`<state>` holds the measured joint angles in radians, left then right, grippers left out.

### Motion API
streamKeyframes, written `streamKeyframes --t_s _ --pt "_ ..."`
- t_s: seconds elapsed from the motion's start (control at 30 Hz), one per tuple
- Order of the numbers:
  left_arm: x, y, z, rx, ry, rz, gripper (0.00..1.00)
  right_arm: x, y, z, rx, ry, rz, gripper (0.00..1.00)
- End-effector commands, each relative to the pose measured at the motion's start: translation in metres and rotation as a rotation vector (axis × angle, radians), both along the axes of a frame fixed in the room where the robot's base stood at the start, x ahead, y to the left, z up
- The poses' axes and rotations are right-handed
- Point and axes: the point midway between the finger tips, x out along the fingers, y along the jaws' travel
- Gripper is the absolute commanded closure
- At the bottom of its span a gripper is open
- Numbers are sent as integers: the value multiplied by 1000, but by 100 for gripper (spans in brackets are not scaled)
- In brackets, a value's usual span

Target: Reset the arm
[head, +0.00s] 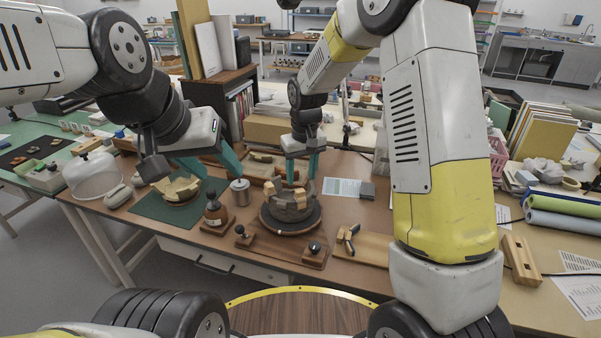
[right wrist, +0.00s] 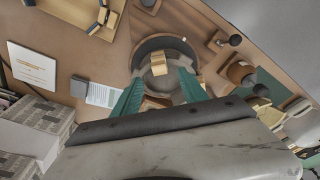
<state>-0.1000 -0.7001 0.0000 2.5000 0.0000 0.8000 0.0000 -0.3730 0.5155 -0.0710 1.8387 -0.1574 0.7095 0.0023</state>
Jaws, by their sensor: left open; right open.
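My right gripper (head: 302,170) is open above the partly built grey vessel (head: 289,207), which stands on a dark round turntable (head: 291,224). In the right wrist view its teal fingers (right wrist: 160,95) are spread with nothing clearly held between them. A tan sherd (right wrist: 158,64) shows at the vessel beyond the fingertips. My left gripper (head: 209,167) is open and looks empty, above the table near the green mat (head: 150,208). Whether the right fingertips touch the vessel, I cannot tell.
A brown-handled tool (head: 215,212) and a small metal canister (head: 240,192) stand left of the turntable. A glass dome (head: 88,174) is at the left. A wooden board with a clamp (head: 347,240) lies to the right. Stacked books (head: 536,132) and rolls (head: 565,205) fill the right side.

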Motion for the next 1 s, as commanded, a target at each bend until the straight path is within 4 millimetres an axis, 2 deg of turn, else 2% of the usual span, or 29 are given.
streamKeyframes --t_s 0.33,0.47,0.57,0.7,0.9,1.0 --pt "0 0 0 0 0 0 50 -2 -2 8 3 -3 -3 49" --pt "0 0 0 0 0 0 50 -11 -14 34 25 -26 -30 49" --pt "0 0 0 0 0 0 50 -29 -34 68 57 -60 -68 49" --pt "0 0 0 0 0 0 50 -67 -64 117 108 -116 -128 49" --pt "0 0 0 0 0 0 50 -131 -100 165 170 -200 -208 49" --pt "0 0 0 0 0 0 50 -165 -114 181 199 -246 -246 49"
